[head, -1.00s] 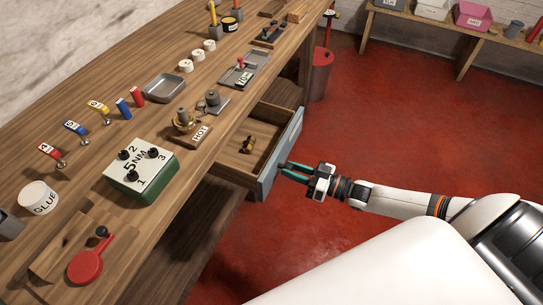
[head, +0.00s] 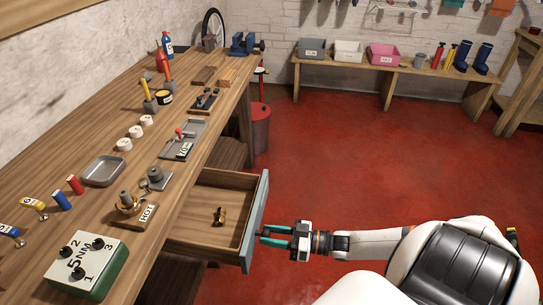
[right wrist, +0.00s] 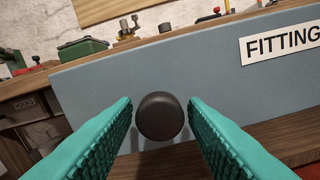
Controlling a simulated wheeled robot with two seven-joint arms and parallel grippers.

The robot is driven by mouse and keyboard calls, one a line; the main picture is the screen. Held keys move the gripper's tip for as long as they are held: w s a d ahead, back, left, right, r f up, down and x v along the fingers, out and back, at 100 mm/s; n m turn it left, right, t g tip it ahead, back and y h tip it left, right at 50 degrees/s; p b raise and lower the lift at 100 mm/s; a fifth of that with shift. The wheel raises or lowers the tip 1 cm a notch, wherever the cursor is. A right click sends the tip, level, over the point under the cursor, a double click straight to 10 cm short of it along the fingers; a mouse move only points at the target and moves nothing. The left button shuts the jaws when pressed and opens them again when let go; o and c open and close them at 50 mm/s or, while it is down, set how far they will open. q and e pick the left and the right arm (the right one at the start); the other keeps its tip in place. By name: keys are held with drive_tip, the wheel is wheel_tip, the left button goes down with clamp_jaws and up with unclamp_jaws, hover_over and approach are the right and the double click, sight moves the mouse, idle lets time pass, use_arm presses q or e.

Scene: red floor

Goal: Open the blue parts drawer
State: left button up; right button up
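The drawer (head: 196,241) stands pulled out of the wooden bench, with a small brass part (head: 219,215) inside. Its blue-grey front (head: 255,222) faces right; in the right wrist view the front (right wrist: 205,70) bears a label reading "FITTING", cut off by the edge. A dark round knob (right wrist: 160,116) sits on it. My right gripper (head: 264,236) is at the front's outer face. In the right wrist view the teal fingers of my right gripper (right wrist: 160,108) are apart, one on each side of the knob, with narrow gaps showing. My left gripper is not in view.
The bench top (head: 95,205) carries a green-sided box (head: 87,266), a metal tray (head: 104,171), a "HOT" block (head: 146,215) and tools. A red bin (head: 260,128) stands beyond the drawer. Red floor (head: 350,160) is clear to the right. A shelf bench (head: 400,68) stands at the back.

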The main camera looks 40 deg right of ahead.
drive_tip(key=shift+o, duration=0.8)
drive_tip(key=v, duration=1.2)
drive_tip(key=shift+b, duration=0.45)
